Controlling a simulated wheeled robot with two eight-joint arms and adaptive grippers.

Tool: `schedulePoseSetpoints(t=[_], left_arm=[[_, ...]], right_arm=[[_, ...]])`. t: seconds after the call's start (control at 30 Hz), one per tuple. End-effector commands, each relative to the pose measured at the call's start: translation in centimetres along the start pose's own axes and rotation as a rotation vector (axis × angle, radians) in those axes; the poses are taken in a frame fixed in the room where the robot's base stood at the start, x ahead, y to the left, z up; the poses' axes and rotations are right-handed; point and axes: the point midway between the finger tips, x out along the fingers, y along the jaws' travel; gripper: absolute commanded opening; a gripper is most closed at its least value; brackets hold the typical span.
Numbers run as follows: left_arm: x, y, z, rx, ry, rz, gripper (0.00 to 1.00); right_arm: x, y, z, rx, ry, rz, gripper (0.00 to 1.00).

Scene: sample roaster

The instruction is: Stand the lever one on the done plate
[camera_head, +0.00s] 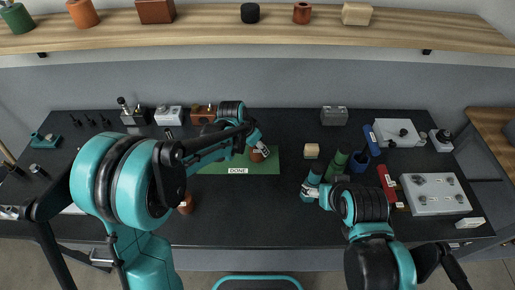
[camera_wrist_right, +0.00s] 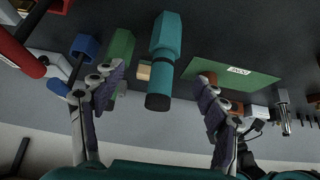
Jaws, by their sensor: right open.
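The green done plate (camera_head: 210,167), labelled DONE, lies mid-table; it also shows in the right wrist view (camera_wrist_right: 245,82). A brown cylinder (camera_wrist_right: 209,77) stands at the plate, partly hidden by a right finger. My left gripper (camera_head: 256,146) is over the plate, close to this brown piece (camera_head: 258,155); its jaws are too small to read. My right gripper (camera_wrist_right: 160,105) is open, right of the plate in the head view. A teal piece with a black end (camera_wrist_right: 164,40) shows between its fingers, without visible grip. I cannot tell which piece is the lever one.
Green (camera_wrist_right: 119,48) and blue (camera_wrist_right: 86,46) pieces stand beside the teal one, near a small tan block (camera_head: 312,151). White boxes (camera_head: 435,194) crowd the right. A grey box (camera_head: 334,116) stands at the back. Another brown piece (camera_head: 186,204) is beside my left arm. The front middle is clear.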

Motion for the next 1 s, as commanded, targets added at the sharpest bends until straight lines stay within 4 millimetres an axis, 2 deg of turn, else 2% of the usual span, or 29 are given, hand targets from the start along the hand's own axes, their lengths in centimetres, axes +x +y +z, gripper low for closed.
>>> schedulePoseSetpoints(t=[0.33,0.37,0.43,0.8,0.87,1.0], left_arm=[[0.4,0.0,0.1,0.0,0.0,0.0,0.1],[0.4,0.0,0.1,0.0,0.0,0.0,0.52],[0.3,0.0,0.1,0.0,0.0,0.0,0.7],[0.0,0.0,0.0,0.0,0.0,0.0,0.7],[-0.6,0.0,-0.1,-0.001,0.0,0.0,0.7],[-3.2,0.0,-0.1,-0.001,0.0,-0.001,0.7]], right_arm=[[0.2,0.0,0.2,0.0,0.0,0.0,0.73],[0.2,0.0,0.2,0.0,0.0,0.0,0.73],[0.2,0.0,0.1,0.0,0.0,0.0,0.73],[-0.1,0.0,-0.1,0.0,0.0,0.0,0.73],[-0.3,0.0,-0.2,0.0,0.0,0.0,0.73],[-1.0,0.0,-0.8,0.0,0.0,0.0,0.73]])
